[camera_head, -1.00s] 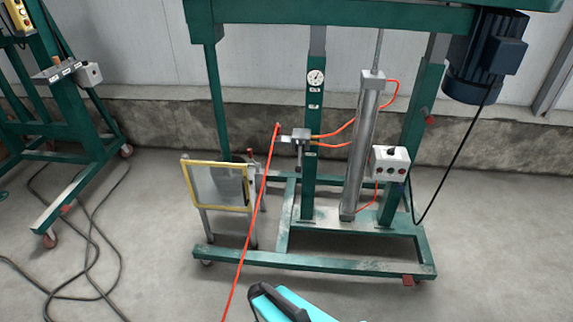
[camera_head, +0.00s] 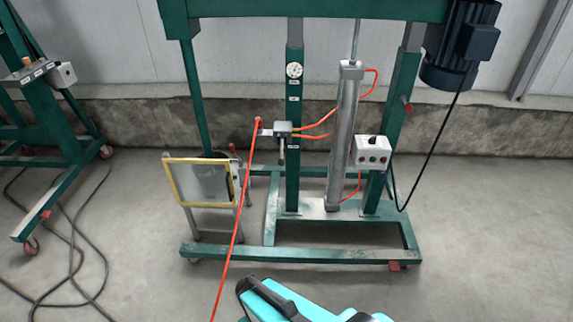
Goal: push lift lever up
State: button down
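A grey valve block (camera_head: 284,130) is mounted on the green middle post of a wheeled frame (camera_head: 300,252). A short pale lever (camera_head: 282,152) hangs down from the block; it looks like the lift lever. Red-orange hoses run from the block to a tall silver cylinder (camera_head: 343,135) on the right. A turquoise and black part of my arm shows at the bottom edge, well below the lever and apart from it. I cannot make out any gripper fingers.
A yellow-edged clear panel (camera_head: 200,182) stands left of the post. A grey button box (camera_head: 371,152) is at the right, below a blue motor (camera_head: 460,45). A red hose (camera_head: 235,215) hangs across the front. Black cables (camera_head: 75,245) lie on the left floor.

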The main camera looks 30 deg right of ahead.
aim_at(281, 162)
jog(key=u, duration=1.1)
jog(key=k, duration=1.25)
jog(key=z, duration=0.4)
jog(key=i, duration=1)
